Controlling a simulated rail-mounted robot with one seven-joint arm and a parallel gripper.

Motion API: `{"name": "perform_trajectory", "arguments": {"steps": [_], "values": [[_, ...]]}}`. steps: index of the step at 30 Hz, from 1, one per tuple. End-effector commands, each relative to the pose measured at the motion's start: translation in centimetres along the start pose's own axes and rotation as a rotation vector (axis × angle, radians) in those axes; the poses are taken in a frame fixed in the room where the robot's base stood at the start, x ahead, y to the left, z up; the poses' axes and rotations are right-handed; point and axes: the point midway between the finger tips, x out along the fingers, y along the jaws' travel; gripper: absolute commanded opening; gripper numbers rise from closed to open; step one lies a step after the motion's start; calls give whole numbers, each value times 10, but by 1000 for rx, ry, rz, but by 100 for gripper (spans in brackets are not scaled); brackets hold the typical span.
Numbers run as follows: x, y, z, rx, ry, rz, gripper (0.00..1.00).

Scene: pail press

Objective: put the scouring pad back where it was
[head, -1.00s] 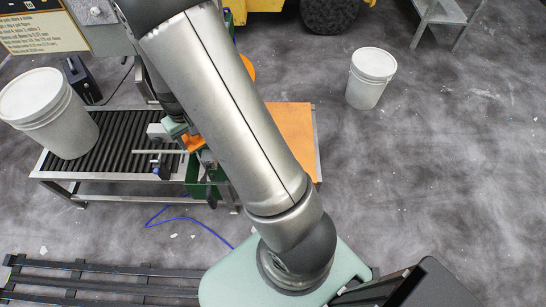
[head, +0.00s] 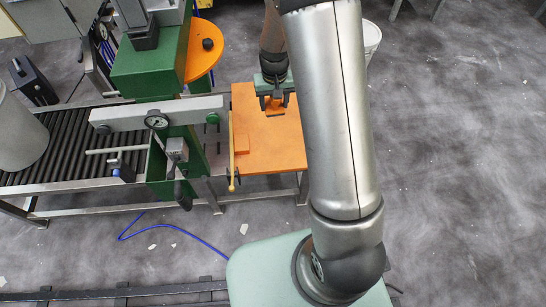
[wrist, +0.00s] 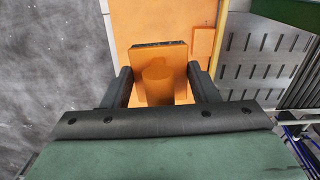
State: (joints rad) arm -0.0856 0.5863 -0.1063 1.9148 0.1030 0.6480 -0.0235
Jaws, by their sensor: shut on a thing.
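My gripper (head: 274,106) is over the orange board (head: 270,155) to the right of the green press. In the wrist view, the fingers (wrist: 160,88) are shut on an orange block with a rounded grip and a dark layer along its far edge, which looks like the scouring pad (wrist: 158,60). Only a bit of the pad shows between the fingers in the head view. I cannot tell whether it touches the board or hangs just above it. A small orange square (wrist: 203,42) shows on the board beside the pad; it also shows in the head view (head: 242,144).
The green press (head: 150,70) with a grey beam and gauge (head: 157,121) stands left of the board. A yellow rod (head: 231,150) lies along the board's left edge. A roller conveyor (head: 70,150) carries a white pail (head: 18,135). Another pail (head: 371,38) stands behind my arm.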

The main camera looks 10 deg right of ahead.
Motion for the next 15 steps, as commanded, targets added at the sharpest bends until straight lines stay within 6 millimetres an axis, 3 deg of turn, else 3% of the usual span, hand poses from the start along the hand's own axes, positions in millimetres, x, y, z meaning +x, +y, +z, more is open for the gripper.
{"name": "perform_trajectory", "arguments": {"steps": [1, 6, 12, 15], "values": [[41, 0, -6, 5, 1, 0, 29], [100, -1, -21, 28, 0, 0, 29], [156, -2, -37, 52, 0, 1, 29], [173, -2, -42, 60, -1, 1, 29]]}}
